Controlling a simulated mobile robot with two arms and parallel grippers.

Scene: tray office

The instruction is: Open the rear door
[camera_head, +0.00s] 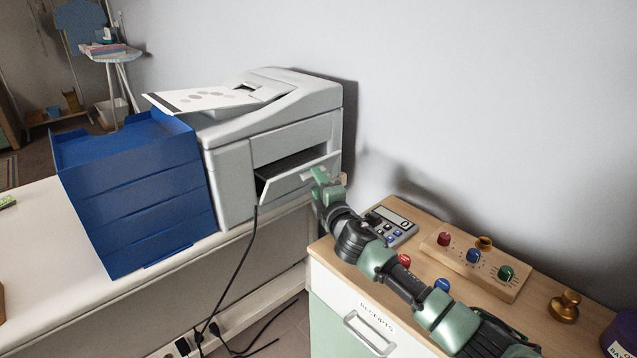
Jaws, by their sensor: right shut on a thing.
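The printer (232,175) is a light grey machine standing on the white table. The rear door (285,181) is a pale flap low on its side that faces me. The door is tilted part way outward, with a dark gap above it. My right gripper (322,179) is shut on the door near its right end, and the fingers partly hide that edge. My left gripper is not in view.
A blue tray stack (140,190) stands close to the printer's left. A wooden-topped cabinet (345,262) lies below my right arm, with a calculator (391,225), a knob board (475,262) and a brass weight (565,306). A black cable (240,262) hangs from the printer.

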